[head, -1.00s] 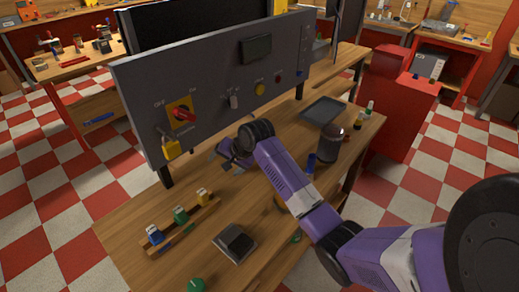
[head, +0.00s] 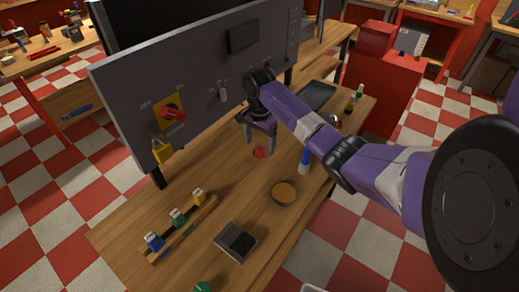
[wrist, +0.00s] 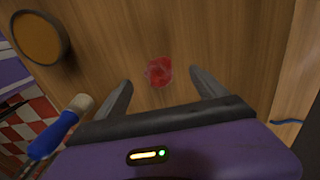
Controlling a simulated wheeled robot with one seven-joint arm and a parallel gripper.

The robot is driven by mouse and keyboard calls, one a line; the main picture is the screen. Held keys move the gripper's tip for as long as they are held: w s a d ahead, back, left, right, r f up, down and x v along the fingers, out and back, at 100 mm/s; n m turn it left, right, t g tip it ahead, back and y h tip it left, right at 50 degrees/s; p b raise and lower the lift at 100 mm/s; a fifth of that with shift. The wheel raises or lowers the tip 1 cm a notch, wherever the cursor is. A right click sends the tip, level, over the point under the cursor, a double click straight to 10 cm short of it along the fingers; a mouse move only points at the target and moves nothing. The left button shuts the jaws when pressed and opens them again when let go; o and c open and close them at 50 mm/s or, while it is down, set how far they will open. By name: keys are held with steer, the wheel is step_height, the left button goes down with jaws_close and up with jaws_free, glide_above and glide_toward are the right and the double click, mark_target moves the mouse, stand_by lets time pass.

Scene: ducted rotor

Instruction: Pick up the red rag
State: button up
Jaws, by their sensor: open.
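The red rag (head: 259,152) is a small crumpled red lump lying on the wooden workbench (head: 185,222). It also shows in the wrist view (wrist: 159,71), ahead of my gripper and between the lines of its two fingers. My gripper (head: 260,143) points down at the bench close to the rag. In the wrist view my gripper (wrist: 162,90) is open and empty, its fingers apart on either side of the rag. Whether the fingertips reach the bench height cannot be told.
A brown round dish (head: 284,193) and a blue-handled brush (head: 304,162) stand right of the rag. The grey control panel (head: 200,75) rises behind it. A wooden rack with small padlock-like pieces (head: 180,232) and a dark square tray (head: 235,241) lie nearer. Bench left of the rag is clear.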

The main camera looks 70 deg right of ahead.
mark_target(260, 146)
steer(key=shift+f, duration=1.3)
steer(key=c, duration=1.4)
step_height(260, 146, up, 10)
steer(key=shift+r+b, duration=0.1)
steer(key=shift+b, duration=0.55)
steer(key=shift+c, duration=0.4)
steer(key=o, duration=0.6)
steer(key=c, duration=0.4)
steer(key=shift+a, duration=0.1)
